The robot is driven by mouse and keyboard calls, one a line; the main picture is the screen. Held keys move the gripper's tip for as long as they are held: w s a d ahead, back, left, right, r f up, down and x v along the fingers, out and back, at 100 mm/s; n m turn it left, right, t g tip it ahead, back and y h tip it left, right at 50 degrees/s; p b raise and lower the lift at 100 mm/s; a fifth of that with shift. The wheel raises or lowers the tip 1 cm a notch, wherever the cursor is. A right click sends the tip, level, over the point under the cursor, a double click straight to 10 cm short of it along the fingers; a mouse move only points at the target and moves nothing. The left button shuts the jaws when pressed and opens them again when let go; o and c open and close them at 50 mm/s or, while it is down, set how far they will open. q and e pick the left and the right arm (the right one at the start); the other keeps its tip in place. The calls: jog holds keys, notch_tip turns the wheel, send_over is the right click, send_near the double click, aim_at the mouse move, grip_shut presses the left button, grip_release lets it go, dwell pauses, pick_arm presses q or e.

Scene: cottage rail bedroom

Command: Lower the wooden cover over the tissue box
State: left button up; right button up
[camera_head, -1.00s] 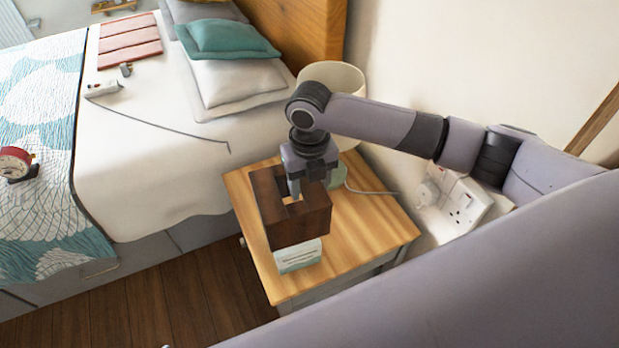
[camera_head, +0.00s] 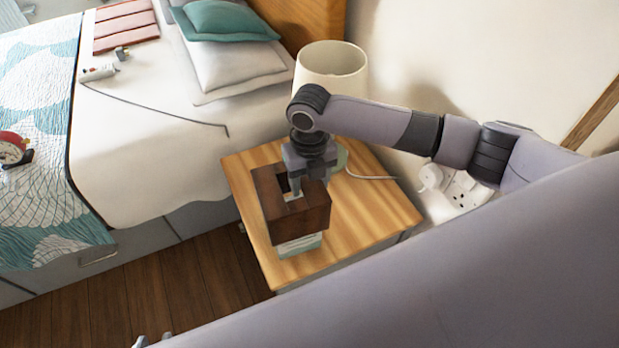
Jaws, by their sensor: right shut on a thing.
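The dark brown wooden cover (camera_head: 303,224) is a box with a slot in its top. My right gripper (camera_head: 294,192) is shut on it at the slot, from above. The cover is around the upper part of the pale green and white tissue box (camera_head: 299,246), whose lower part shows below the cover's edge. The tissue box stands on the wooden bedside table (camera_head: 370,228). Whether the cover touches the box inside is hidden. Only a small tip of my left gripper (camera_head: 146,342) shows at the bottom edge, far from the table.
A cream lampshade (camera_head: 331,68) stands behind my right gripper, with a white cable running right towards wall sockets (camera_head: 459,190). The bed (camera_head: 150,150) is to the left. The table top is bare right of the cover.

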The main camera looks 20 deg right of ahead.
jog(key=shift+p, duration=0.75)
dwell(0.8)
jog(key=shift+f+b, duration=2.6)
jog(key=shift+f, duration=1.65)
dwell(0.9)
jog(key=o, duration=1.3)
